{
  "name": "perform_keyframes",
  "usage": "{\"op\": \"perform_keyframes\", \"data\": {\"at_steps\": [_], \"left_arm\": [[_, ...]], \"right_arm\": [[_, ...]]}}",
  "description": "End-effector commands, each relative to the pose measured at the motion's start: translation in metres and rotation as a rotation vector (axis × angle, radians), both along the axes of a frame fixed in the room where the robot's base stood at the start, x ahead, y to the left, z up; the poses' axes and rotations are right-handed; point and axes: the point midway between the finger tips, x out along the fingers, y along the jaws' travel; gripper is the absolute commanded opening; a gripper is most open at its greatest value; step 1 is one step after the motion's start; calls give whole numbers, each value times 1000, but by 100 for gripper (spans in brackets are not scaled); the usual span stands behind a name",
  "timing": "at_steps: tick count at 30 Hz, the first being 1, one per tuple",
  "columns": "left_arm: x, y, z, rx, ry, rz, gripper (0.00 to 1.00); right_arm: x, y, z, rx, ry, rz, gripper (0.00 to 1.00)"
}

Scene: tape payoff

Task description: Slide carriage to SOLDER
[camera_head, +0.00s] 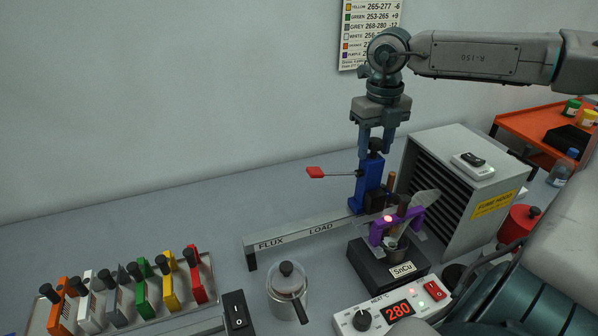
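The blue carriage (368,183) stands upright on a grey rail (285,239), to the right of the printed LOAD mark. FLUX is printed at the rail's left end. I see no SOLDER mark; the rail's right part is hidden behind the carriage and the solder pot. A lever with a red tip (315,172) sticks out left from the carriage. My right gripper (376,148) points down with one finger on each side of the carriage's black top knob (376,145); whether the fingers press on it is unclear. My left gripper is out of view.
A black SnCu solder pot (372,268) with a purple clamp (381,234) stands close right of the carriage. A grey fume hood (440,150) is behind it. A heater box (352,318) reads 280. A lidded pot (287,288) and a tray of coloured holders (210,262) are left.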

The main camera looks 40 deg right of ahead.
Motion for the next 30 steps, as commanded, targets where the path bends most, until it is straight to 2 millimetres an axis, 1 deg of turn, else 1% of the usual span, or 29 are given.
{"op": "perform_keyframes", "data": {"at_steps": [11, 30], "left_arm": [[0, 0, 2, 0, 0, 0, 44], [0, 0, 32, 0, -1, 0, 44]], "right_arm": [[0, 0, 2, 0, 0, 0, 49], [0, 0, 52, 0, 0, -1, 49]]}}
